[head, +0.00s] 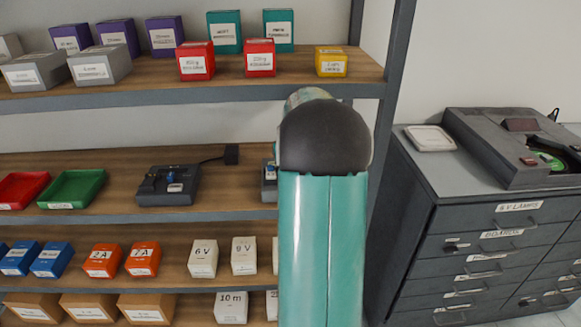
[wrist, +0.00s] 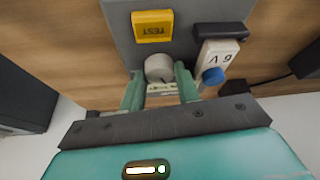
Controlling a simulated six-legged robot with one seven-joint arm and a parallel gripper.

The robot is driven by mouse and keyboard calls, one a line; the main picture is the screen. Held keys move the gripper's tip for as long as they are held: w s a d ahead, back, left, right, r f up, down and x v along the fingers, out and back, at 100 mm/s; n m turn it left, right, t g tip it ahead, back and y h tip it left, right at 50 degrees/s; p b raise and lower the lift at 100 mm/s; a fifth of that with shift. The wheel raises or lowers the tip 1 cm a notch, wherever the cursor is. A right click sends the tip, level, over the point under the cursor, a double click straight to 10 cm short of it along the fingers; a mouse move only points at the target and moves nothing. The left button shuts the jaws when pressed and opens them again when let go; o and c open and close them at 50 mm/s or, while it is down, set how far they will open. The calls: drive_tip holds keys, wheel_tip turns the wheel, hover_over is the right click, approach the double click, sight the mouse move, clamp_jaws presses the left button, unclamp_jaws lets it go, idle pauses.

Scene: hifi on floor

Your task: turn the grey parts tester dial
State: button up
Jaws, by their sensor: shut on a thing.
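The grey parts tester (wrist: 185,45) fills the upper middle of the wrist view. Its round, light grey dial (wrist: 158,67) is at the tester's edge nearest the camera. My gripper (wrist: 160,78) has one green finger on each side of the dial and is shut on it. A yellow TEST button (wrist: 153,25) is just beyond the dial. A white block with a "V" label (wrist: 218,56) and a blue round end lies at the right. In the head view only a sliver of a grey device (head: 268,183) shows beside my arm, which hides my gripper.
Green (head: 72,188) and red trays are further left. Boxes fill the shelves above and below. A drawer cabinet (head: 480,250) stands right of the shelf post.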

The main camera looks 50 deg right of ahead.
drive_tip(key=o, duration=1)
